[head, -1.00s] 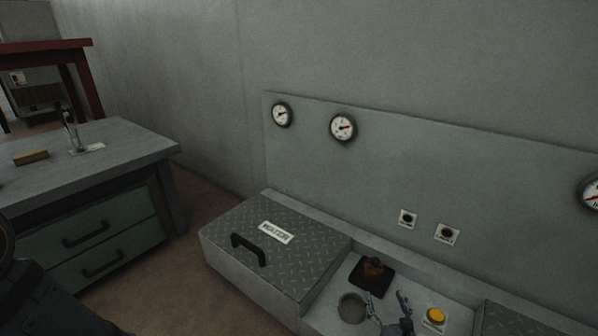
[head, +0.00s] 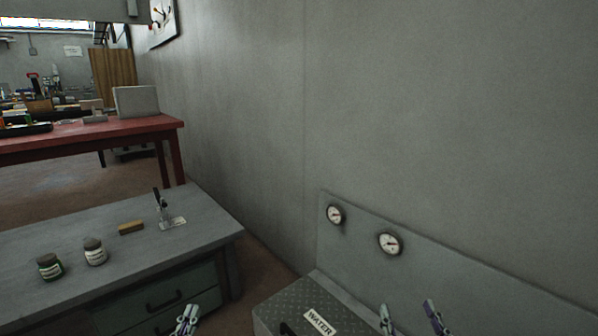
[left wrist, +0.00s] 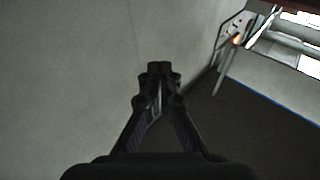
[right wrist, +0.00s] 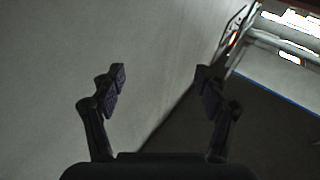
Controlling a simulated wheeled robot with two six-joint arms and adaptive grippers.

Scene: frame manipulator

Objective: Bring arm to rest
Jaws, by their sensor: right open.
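My left gripper (head: 188,316) shows at the bottom of the head view, in front of the grey workbench's drawers. In the left wrist view its fingertips (left wrist: 159,70) meet, with nothing visible between them. My right gripper (head: 408,306) shows at the bottom right of the head view, in front of the gauge panel. In the right wrist view its fingers (right wrist: 162,78) are spread wide and empty. Most of both arms is out of view.
A grey workbench (head: 208,219) holds two jars, a wooden block and a small stand. A box lid marked WATER (head: 290,302) and a gauge panel (head: 455,290) stand along the wall. A red table (head: 135,129) is farther back.

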